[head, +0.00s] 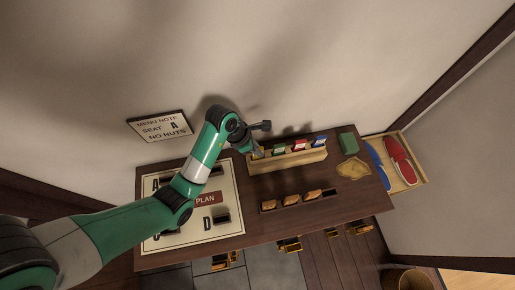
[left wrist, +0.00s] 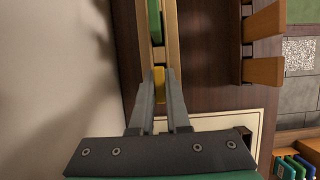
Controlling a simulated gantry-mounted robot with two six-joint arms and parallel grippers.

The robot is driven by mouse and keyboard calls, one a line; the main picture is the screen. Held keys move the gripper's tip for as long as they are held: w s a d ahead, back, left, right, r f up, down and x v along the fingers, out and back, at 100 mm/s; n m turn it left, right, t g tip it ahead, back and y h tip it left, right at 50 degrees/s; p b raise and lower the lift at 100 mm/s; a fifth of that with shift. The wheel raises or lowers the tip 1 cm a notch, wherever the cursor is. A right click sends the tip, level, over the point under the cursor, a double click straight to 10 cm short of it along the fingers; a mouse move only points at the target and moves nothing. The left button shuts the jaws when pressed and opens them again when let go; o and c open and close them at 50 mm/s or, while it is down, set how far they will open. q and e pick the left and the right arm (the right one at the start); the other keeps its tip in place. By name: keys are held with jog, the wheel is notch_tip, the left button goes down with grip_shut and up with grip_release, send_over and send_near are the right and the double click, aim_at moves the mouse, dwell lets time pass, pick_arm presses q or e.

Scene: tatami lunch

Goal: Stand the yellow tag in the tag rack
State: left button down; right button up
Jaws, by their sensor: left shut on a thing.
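The tag rack (head: 290,162) is a long pale wooden holder along the wall side of the dark table. A green tag (head: 279,149), a red tag (head: 299,145) and a blue tag (head: 319,142) stand in it. My left gripper (head: 257,152) is at the rack's left end. In the left wrist view its fingers (left wrist: 160,92) are shut on the yellow tag (left wrist: 159,84), in line with the rack's slot (left wrist: 172,42) and the green tag (left wrist: 154,20). I cannot tell whether the tag touches the slot's bottom. My right gripper is not in view.
A seating plan board (head: 225,232) lies on the table's left.

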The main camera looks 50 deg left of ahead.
pick_arm(q)
jog(key=shift+f, duration=0.2)
jog(key=c, duration=0.8)
grip_release()
jog(key=o, duration=0.6)
jog(key=shift+r, duration=0.15)
notch_tip(320, 180, up, 7)
jog(key=p, duration=0.7)
